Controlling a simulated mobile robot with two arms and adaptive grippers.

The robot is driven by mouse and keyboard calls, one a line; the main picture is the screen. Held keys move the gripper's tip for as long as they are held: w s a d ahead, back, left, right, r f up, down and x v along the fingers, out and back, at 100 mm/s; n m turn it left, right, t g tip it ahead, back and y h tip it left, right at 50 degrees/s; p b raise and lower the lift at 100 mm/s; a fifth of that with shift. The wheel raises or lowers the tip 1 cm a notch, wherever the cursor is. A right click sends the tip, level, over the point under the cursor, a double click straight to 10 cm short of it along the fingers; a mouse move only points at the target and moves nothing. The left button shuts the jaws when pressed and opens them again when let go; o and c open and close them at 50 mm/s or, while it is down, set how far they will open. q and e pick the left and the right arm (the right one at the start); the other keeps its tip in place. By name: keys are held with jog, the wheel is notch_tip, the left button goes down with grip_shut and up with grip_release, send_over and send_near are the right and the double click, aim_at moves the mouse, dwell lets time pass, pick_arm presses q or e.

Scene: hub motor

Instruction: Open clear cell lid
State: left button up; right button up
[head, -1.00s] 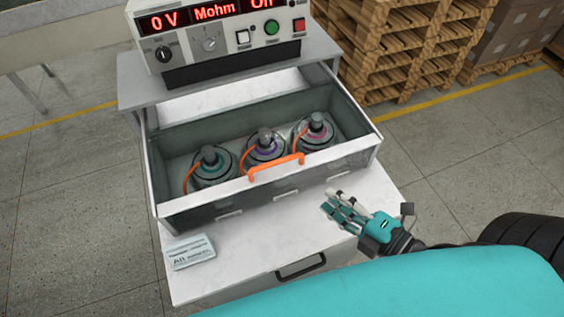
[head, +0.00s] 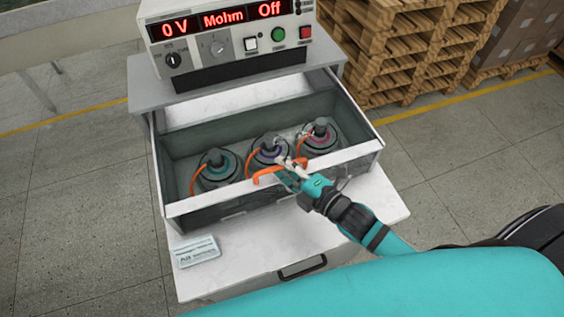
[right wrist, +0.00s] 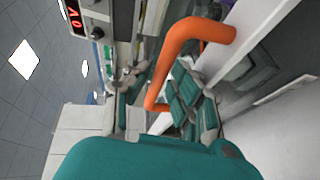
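The cell is a grey box (head: 364,150) with a pale rim, holding three motors. The motors show plainly from above; I cannot clearly make out the clear lid's pane. An orange handle (head: 262,176) sits at the box's front edge, and it looms large in the right wrist view (right wrist: 190,38). My right gripper (head: 284,168) is at the right part of this handle. In the right wrist view its fingers (right wrist: 160,98) stand apart, with the handle's lower end between or just in front of them; firm contact cannot be told. My left gripper is not in view.
A tester (head: 235,48) behind the box reads 0 V, Mohm, Off. A small label card (head: 196,251) lies on the white ledge (head: 240,240) in front. Wooden pallets (head: 400,50) stand at the back right. Open floor lies to the left.

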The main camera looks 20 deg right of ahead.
jog(key=shift+w+a, duration=0.2)
jog(key=shift+w, duration=0.3)
grip_shut()
